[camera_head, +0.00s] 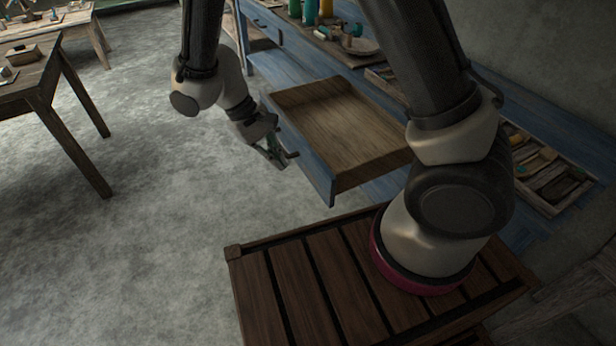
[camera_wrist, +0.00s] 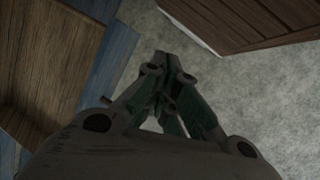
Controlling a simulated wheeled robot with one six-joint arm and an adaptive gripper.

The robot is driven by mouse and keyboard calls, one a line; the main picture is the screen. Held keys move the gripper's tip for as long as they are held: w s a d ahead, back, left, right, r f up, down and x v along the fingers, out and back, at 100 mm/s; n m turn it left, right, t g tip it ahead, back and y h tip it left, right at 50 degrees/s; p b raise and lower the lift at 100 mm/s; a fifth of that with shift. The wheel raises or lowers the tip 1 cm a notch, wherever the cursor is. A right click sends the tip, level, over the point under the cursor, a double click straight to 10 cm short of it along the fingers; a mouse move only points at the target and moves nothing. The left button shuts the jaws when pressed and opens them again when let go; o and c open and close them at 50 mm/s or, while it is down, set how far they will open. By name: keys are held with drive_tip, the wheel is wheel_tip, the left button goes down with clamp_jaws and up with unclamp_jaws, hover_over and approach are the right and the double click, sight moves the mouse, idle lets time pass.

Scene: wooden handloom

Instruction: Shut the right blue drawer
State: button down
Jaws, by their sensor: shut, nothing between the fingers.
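The right blue drawer (camera_head: 340,125) stands pulled far out of the blue table, with a bare wooden inside and a blue front. Its dark handle (camera_head: 290,153) sits on the front. My gripper (camera_head: 274,158) is shut and empty, just outside the drawer front near the handle. Whether it touches the handle or front cannot be told. In the wrist view my gripper (camera_wrist: 168,70) points over the grey floor, with the drawer (camera_wrist: 50,50) at the left.
The blue table (camera_head: 380,90) holds bottles, a bowl (camera_head: 358,46) and a sectioned tray (camera_head: 545,175). A slatted wooden surface (camera_head: 300,290) lies under my arm's base. A wooden table (camera_head: 40,85) stands at the left. Open floor (camera_head: 165,220) lies between.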

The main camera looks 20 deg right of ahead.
wheel_tip(320, 180, down, 6)
drive_tip(key=s+f+n+t+h, duration=0.1)
drive_tip(key=s+n+h, duration=0.15)
drive_tip(key=n, duration=0.45)
drive_tip(key=n+t+h, duration=0.2)
drive_tip(key=n, duration=0.7)
approach(322, 186)
wheel_tip(322, 186, down, 4)
drive_tip(key=d, duration=0.2)
drive_tip(key=shift+w+d+r+t, duration=0.1)
drive_tip(key=shift+d+r+t, duration=0.2)
drive_tip(key=shift+d, duration=0.25)
